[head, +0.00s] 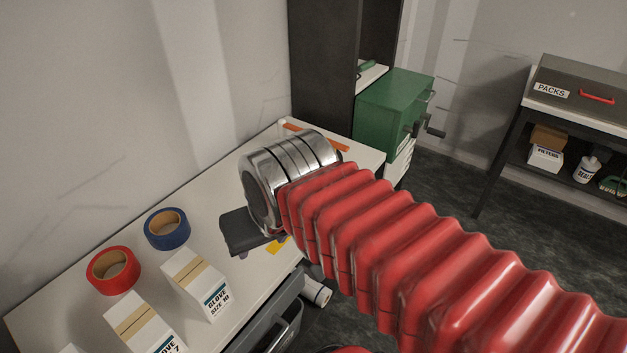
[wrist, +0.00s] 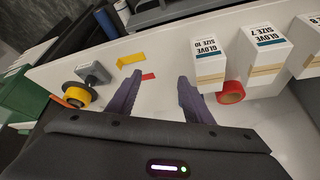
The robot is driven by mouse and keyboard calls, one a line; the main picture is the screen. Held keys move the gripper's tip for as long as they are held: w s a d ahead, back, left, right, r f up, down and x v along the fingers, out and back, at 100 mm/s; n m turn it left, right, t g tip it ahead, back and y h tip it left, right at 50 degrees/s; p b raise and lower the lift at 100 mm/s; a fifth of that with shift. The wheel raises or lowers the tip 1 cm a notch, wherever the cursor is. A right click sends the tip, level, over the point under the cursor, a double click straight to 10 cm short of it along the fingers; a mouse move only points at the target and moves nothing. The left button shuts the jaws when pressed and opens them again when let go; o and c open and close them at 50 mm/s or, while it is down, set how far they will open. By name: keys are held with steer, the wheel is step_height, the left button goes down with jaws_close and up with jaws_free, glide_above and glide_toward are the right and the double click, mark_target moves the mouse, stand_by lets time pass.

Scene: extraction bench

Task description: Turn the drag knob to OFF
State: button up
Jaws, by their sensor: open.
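I see no knob clearly marked as the drag knob. In the wrist view a small grey block with a square plate (wrist: 93,73) stands on the bench at the left, beside a yellow roll; I cannot tell if it is the knob. No OFF label is readable. My gripper (wrist: 160,77) is open and empty above the white bench, its two dark fingers apart. The grey block lies left of the fingers. In the head view my red-sleeved arm covers part of the bench, and the fingers are not clearly seen.
Glove boxes (head: 196,284) and red (head: 113,270) and blue (head: 167,229) tape rolls stand on the bench (head: 110,232). A green cranked box (head: 392,112) stands beyond.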

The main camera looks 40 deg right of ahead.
steer(key=w+d+m+g, duration=0.2)
steer(key=w+d+m, duration=0.7)
steer(key=d+m, duration=0.1)
steer(key=w+d+r+m+g, duration=0.1)
steer(key=w+d+m+g, duration=0.2)
steer(key=w+d+m, duration=0.6)
steer(key=d, duration=0.4)
steer(key=shift+d+r+m, duration=0.15)
steer(key=shift+m, duration=0.25)
step_height(320, 180, down, 14)
steer(key=shift+r, duration=0.1)
